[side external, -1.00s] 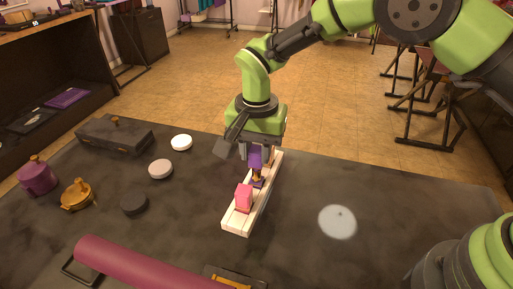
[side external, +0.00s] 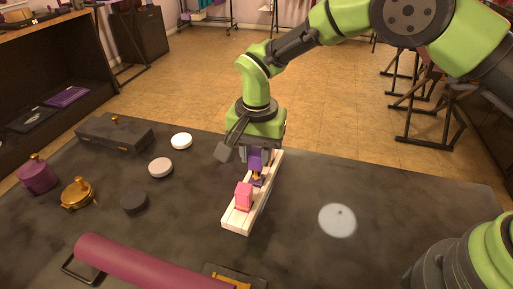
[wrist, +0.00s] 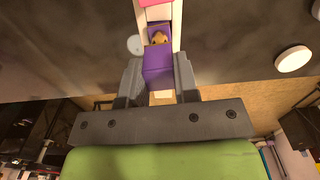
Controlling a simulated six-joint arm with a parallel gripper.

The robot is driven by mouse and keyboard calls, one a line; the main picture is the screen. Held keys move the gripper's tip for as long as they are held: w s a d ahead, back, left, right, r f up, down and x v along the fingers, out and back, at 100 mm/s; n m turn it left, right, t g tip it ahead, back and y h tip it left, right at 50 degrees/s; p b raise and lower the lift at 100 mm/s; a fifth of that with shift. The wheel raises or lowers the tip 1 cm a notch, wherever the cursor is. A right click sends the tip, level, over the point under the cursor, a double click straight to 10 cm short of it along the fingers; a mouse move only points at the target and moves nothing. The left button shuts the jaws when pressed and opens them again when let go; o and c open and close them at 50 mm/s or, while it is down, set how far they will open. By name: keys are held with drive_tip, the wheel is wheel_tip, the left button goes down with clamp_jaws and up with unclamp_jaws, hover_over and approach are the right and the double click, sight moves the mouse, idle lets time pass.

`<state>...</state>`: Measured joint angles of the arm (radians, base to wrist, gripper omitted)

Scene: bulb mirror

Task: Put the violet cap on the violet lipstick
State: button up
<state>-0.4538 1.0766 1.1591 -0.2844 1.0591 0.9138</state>
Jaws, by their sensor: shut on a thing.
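My gripper (side external: 257,163) is shut on the violet cap (side external: 255,160), which hangs between the fingers. The cap also shows in the wrist view (wrist: 158,70). The violet lipstick (side external: 258,179) stands in the white rack (side external: 236,223), with a gold collar and violet base visible just below the cap. In the wrist view the lipstick's gold part (wrist: 158,38) shows just beyond the cap's edge. The cap is above or around the lipstick's tip; I cannot tell whether they touch. A pink capped lipstick (side external: 244,197) stands nearer in the same rack.
A pale round disc (side external: 338,220) lies right of the rack. To the left are small round containers (side external: 161,168), a gold pot (side external: 77,193), a purple bottle (side external: 37,175) and a dark box (side external: 115,133). A maroon roll (side external: 145,263) lies in front.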

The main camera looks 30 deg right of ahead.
sight(256, 153)
drive_tip(key=shift+f, duration=1.5)
drive_tip(key=o, duration=1)
wheel_tip(256, 153, up, 10)
drive_tip(key=shift+f, duration=0.1)
